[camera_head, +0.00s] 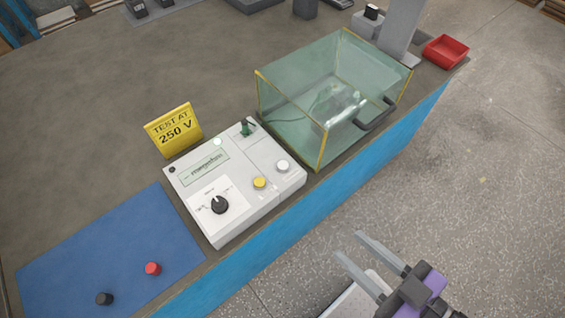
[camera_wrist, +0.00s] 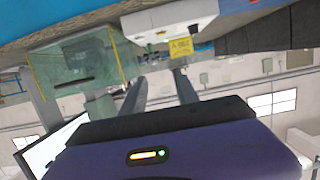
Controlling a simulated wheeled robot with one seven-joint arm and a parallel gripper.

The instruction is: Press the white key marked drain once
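The tester (camera_head: 235,215) is a white box with a display, a dial and keys, standing near the bench's front edge. A round white key (camera_head: 282,166) sits at its right side, with a yellow key (camera_head: 260,183) left of it. I cannot read any marking beside the keys. My gripper (camera_head: 348,246) is in front of the bench, out past its edge, apart from the tester. Its two fingers are spread with nothing between them. The tester also shows upside down at the top of the wrist view (camera_wrist: 165,22), beyond the fingers (camera_wrist: 160,88).
A glass tank (camera_head: 290,135) with yellow edges and a dark handle stands right of the tester. A yellow "TEST AT 250 V" sign (camera_head: 174,130) stands behind it. A blue mat (camera_head: 100,255) with red and black knobs lies left. A red tray (camera_head: 446,51) is far right.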

